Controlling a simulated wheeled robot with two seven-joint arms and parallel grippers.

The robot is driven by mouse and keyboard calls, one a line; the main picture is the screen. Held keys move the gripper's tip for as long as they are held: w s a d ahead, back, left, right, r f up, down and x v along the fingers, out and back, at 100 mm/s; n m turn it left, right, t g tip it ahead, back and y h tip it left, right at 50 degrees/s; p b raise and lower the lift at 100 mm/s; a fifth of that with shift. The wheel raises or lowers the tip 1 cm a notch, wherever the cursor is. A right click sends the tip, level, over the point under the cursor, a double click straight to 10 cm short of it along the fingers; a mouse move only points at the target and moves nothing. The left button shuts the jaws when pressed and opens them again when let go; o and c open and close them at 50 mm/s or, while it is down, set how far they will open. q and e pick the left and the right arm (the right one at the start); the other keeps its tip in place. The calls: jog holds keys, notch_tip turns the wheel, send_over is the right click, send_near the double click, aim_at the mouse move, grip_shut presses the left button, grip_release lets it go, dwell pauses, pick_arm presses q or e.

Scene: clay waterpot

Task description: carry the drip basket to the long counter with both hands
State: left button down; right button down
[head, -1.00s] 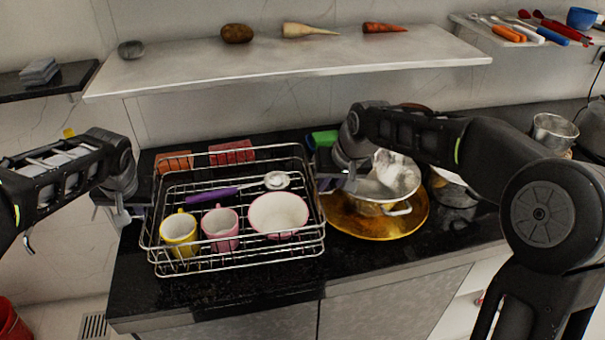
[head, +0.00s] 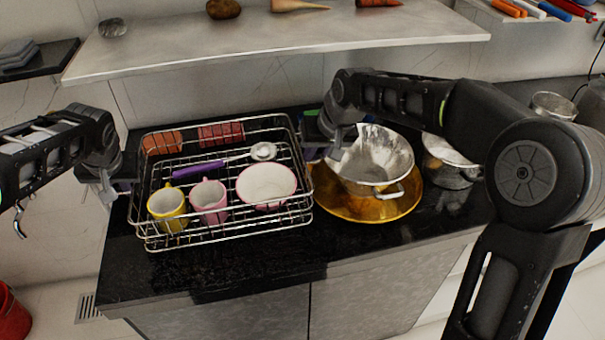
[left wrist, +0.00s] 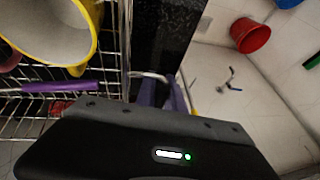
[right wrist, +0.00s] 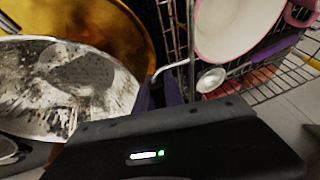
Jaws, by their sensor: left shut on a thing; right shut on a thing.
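The wire drip basket (head: 222,232) is over the dark counter (head: 240,272); I cannot tell if it is clear of the surface. It holds a yellow cup (head: 167,207), a pink cup (head: 209,200), a pink-rimmed white bowl (head: 266,184), a purple-handled utensil (head: 197,168) and red sponge-like blocks (head: 220,133). My left gripper (head: 121,186) is shut on the basket's left end; a bent wire grip shows between its fingers in the left wrist view (left wrist: 163,92). My right gripper is shut on the right end, shown in the right wrist view (right wrist: 159,92); its fingertips are mostly hidden in the head view.
A gold plate (head: 370,206) with a metal colander (head: 372,160) stands close right of the basket, with a metal pot (head: 450,158) beyond. A pale shelf (head: 270,42) runs above the back. A red bucket (head: 12,318) stands on the floor at left.

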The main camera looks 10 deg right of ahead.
pick_arm(q)
jog(key=shift+f, duration=0.1)
pick_arm(e)
jog(key=shift+f, duration=0.1)
